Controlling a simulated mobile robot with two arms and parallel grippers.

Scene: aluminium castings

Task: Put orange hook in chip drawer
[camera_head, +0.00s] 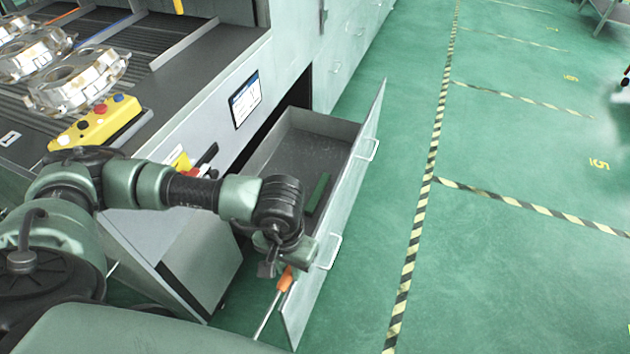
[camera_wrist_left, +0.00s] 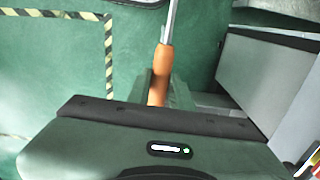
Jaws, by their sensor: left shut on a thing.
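The orange hook (camera_head: 285,279) has an orange handle and a thin metal rod pointing down and to the left in the head view. My left gripper (camera_head: 278,264) is shut on its handle. In the left wrist view the orange hook (camera_wrist_left: 161,66) stands up from the gripper, its rod running out of the top of the picture. The chip drawer (camera_head: 300,122) is pulled open from the grey machine. The gripper and hook are at the drawer's near end, close to its front panel. A dark green bar lies inside the drawer. My right gripper is out of view.
The machine's bed (camera_head: 190,70) holds several metal castings (camera_head: 75,82) and a yellow control box (camera_head: 97,122) at the left. The drawer's front panel (camera_head: 335,215) with handles stands out over the green floor. Floor to the right is open, marked with striped lines.

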